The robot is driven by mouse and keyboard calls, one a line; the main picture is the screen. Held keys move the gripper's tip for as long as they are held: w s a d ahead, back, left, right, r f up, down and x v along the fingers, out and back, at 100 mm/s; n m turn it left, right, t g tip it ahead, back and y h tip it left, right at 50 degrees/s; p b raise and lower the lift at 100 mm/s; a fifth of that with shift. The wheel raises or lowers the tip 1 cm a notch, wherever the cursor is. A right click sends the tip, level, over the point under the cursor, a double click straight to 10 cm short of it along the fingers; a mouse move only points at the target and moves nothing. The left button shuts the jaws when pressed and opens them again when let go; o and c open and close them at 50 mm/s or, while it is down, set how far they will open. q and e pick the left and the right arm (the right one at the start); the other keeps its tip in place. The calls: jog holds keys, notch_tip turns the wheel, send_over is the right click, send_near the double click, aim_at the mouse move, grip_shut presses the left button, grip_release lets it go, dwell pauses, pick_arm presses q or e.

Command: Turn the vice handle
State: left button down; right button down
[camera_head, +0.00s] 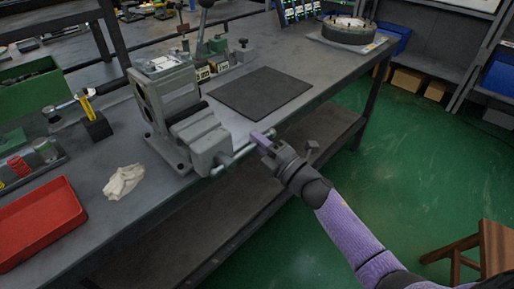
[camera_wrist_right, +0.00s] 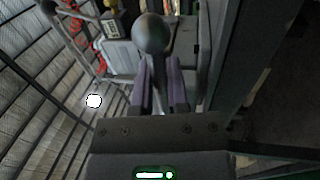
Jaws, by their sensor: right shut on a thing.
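The grey vice (camera_head: 196,130) is fixed at the front edge of the workbench (camera_head: 130,215). Its handle (camera_head: 240,152) is a thin metal bar sticking out past the edge, slanting up to the right in the head view. My right gripper (camera_head: 262,137), with purple fingers, is shut on the bar near its outer end. In the right wrist view, the handle's round ball end (camera_wrist_right: 152,34) stands in front of the fingers (camera_wrist_right: 160,88), with the bar between them. The fingers hide part of the bar. My left gripper is not in view.
A red tray (camera_head: 38,222) and a crumpled white cloth (camera_head: 124,181) lie left of the vice. A dark mat (camera_head: 262,92) lies behind it to the right. A lower shelf (camera_head: 235,205) runs under the bench. A wooden stool (camera_head: 490,245) stands at right on open green floor.

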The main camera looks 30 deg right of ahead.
jog(key=shift+r+n+y, duration=0.3)
jog(key=shift+r+n, duration=0.45)
jog(key=shift+n, duration=0.35)
jog(key=shift+a+r+n+y+p, duration=0.25)
jog(key=shift+r+n+p, duration=0.35)
jog(key=shift+n, duration=0.5)
jog(key=shift+s+r+n+g+y, duration=0.1)
jog(key=shift+r+n+g+y, duration=0.2)
jog(key=shift+n, duration=0.1)
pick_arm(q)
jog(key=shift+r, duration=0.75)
pick_arm(e)
jog(key=shift+a+r+n, duration=0.1)
jog(key=shift+r+n, duration=0.05)
jog(key=shift+n, duration=0.25)
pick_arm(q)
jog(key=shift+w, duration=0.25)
pick_arm(e)
jog(key=c, duration=0.9)
grip_release()
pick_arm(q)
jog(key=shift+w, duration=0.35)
pick_arm(e)
jog(key=shift+o, duration=1.2)
